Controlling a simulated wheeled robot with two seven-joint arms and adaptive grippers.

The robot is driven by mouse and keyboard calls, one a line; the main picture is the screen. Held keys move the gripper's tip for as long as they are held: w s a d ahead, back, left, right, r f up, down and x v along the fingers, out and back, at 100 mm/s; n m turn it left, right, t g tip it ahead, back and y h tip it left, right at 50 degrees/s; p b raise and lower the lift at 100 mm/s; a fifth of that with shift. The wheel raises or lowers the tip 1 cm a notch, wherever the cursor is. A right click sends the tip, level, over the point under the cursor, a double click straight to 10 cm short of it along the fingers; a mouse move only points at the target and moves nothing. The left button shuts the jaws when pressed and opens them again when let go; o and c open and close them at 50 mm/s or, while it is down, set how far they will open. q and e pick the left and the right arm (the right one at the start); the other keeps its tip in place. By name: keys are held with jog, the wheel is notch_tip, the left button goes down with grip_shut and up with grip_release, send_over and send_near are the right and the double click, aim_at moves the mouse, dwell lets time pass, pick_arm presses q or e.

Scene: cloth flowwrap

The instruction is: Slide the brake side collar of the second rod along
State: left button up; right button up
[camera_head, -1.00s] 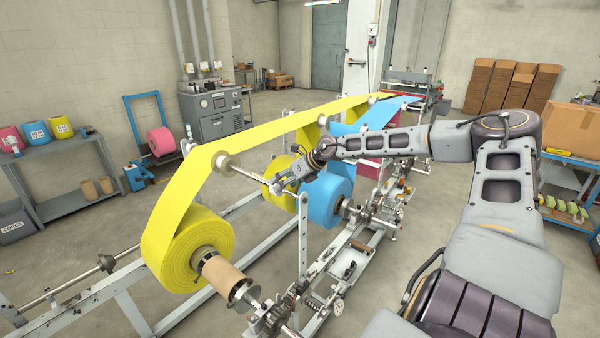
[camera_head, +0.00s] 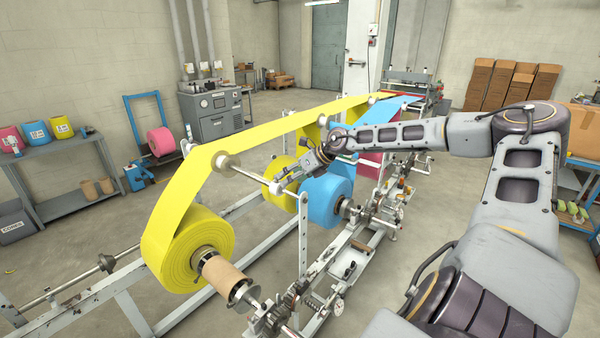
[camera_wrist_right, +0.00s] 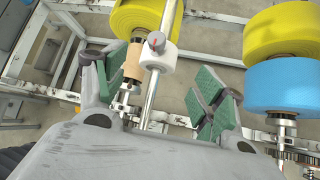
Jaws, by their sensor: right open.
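A slim metal rod (camera_head: 252,177) runs beside the large yellow roll (camera_head: 188,250). In the right wrist view the rod (camera_wrist_right: 151,100) bears a white collar (camera_wrist_right: 158,56) with a small red-tipped knob. My right gripper (camera_wrist_right: 152,88) is open, its green-padded fingers apart on either side of the rod. The collar is just beyond the fingertips, and nothing is held. In the head view my right gripper (camera_head: 287,186) is small, near the rod's near end. My left gripper is not in view.
A blue roll (camera_head: 328,200) and a second yellow roll (camera_head: 279,172) stand close by my right gripper. A white upright (camera_head: 303,240) carries the rod's near end. The brown core (camera_head: 224,274) sticks out of the large yellow roll.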

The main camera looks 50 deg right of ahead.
jog(key=shift+v, duration=1.8)
jog(key=shift+s+f, duration=0.1)
